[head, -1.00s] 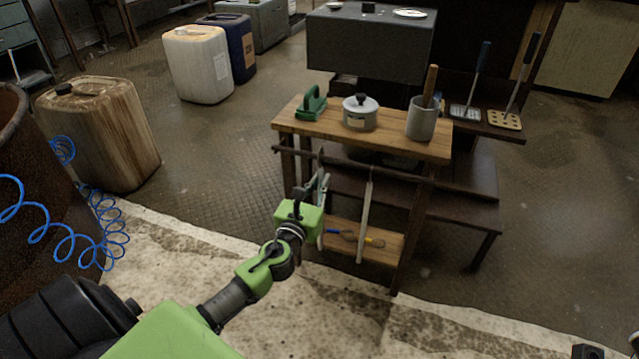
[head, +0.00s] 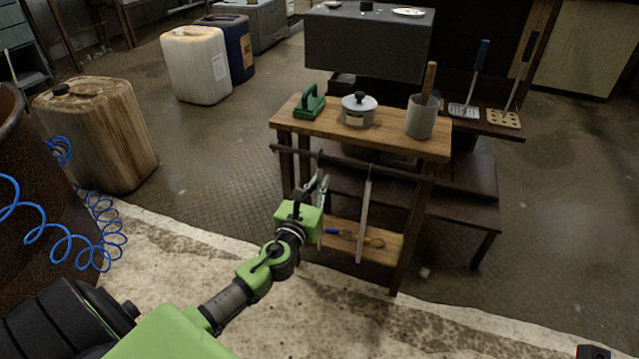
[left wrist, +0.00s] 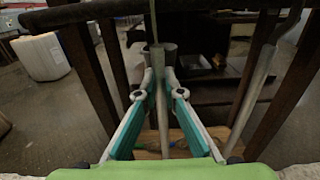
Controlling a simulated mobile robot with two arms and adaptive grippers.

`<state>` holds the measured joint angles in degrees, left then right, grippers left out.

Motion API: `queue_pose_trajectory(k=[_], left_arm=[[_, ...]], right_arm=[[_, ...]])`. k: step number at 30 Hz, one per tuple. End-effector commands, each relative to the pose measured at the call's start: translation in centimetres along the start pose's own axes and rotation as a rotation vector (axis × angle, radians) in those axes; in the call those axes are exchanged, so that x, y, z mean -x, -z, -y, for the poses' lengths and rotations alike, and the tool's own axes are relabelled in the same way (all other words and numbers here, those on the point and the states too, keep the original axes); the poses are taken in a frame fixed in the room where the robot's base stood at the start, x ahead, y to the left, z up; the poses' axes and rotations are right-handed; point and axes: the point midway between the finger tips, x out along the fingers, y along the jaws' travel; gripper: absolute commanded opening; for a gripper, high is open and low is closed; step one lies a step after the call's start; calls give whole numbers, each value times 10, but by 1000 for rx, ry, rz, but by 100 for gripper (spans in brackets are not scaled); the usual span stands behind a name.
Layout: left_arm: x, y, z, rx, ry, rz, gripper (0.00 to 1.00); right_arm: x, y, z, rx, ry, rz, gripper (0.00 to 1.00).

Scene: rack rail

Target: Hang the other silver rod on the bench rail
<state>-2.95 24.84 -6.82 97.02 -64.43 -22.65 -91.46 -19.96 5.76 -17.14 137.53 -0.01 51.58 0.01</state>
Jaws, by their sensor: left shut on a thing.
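My left gripper (head: 321,186) is just in front of the bench rail (head: 290,151), near its left part. In the left wrist view its fingers (left wrist: 160,88) are shut on an upright silver rod (left wrist: 159,122). A thin hook or wire rises from the top of this rod toward the rail (left wrist: 90,11). I cannot tell whether it rests on the rail. The other silver rod (head: 364,222) hangs from the rail to the right, apart from the gripper; it also shows in the left wrist view (left wrist: 258,85). My right gripper is not clearly in view.
Tools lie on the lower shelf (head: 385,250). Dark bench legs flank the gripper.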

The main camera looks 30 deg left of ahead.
Motion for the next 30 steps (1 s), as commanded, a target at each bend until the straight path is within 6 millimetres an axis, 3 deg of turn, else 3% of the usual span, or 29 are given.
queue_pose_trajectory(k=[12, 13, 15, 25, 30], left_arm=[[0, 7, 0, 0, 0, 0, 0], [0, 6, 0, 0, 0, 0, 14], [0, 6, 0, 0, 0, 0, 28], [1, 6, 0, 0, 0, -1, 28], [14, 8, 0, 0, 0, -3, 28]], right_arm=[[7, -1, 0, 0, -3, 7, 42], [6, -1, 0, 0, -3, 7, 42], [6, -1, 0, 0, -3, 7, 42], [4, -2, 0, 0, -2, -2, 42], [5, -2, 0, -1, -2, 0, 42]])
